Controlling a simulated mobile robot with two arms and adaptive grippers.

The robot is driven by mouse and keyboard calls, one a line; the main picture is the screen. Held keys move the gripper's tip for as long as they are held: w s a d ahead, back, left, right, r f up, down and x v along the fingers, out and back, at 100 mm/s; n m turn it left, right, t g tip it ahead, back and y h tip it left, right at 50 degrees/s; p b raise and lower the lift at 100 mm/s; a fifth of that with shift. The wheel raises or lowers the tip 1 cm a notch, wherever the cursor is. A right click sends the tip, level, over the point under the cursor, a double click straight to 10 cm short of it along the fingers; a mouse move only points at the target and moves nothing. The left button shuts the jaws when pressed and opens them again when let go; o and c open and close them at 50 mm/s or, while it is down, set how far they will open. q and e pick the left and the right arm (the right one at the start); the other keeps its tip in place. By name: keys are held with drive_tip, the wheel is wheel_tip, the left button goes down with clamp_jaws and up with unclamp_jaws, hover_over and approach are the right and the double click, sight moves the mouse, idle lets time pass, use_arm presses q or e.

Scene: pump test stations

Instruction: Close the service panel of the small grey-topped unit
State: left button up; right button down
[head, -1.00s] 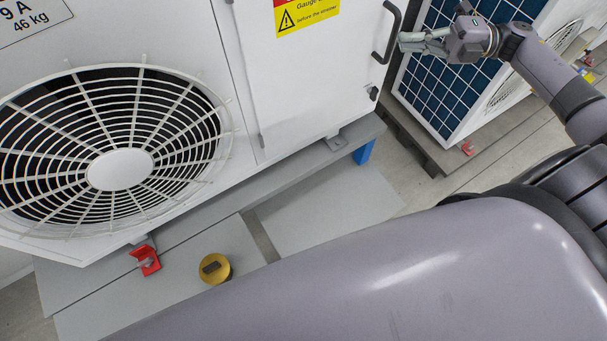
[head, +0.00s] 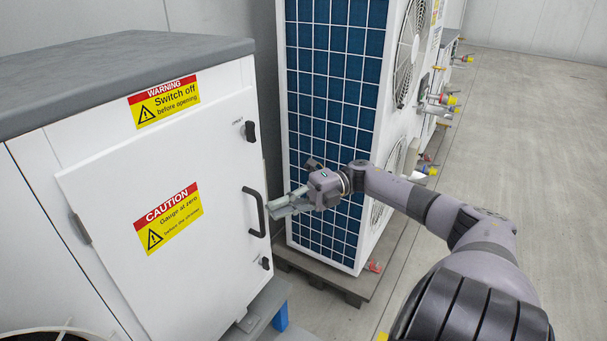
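The grey-topped unit (head: 100,72) stands at the left of the head view. Its white service panel (head: 140,275) carries a yellow caution label, with a hinge at its left edge. The panel lies near the unit's front; I cannot tell whether it is fully flush. A black bar handle (head: 256,212) is at its right edge, with an upper latch (head: 250,131) and a lower latch (head: 266,263). My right gripper (head: 279,206) is just right of the handle, fingertips towards it. Contact and finger gap are unclear. My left gripper is out of view.
A taller unit with a blue grid side (head: 335,110) stands close behind my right gripper on a dark pallet (head: 322,279). Pipes with red and yellow fittings (head: 440,99) stick out farther back. Open grey floor (head: 520,130) lies to the right.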

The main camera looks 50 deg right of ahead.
drive_tip(key=v, duration=1.1)
drive_tip(key=shift+s+d+f, duration=0.15)
drive_tip(key=shift+s+d, duration=0.05)
drive_tip(key=shift+d, duration=0.1)
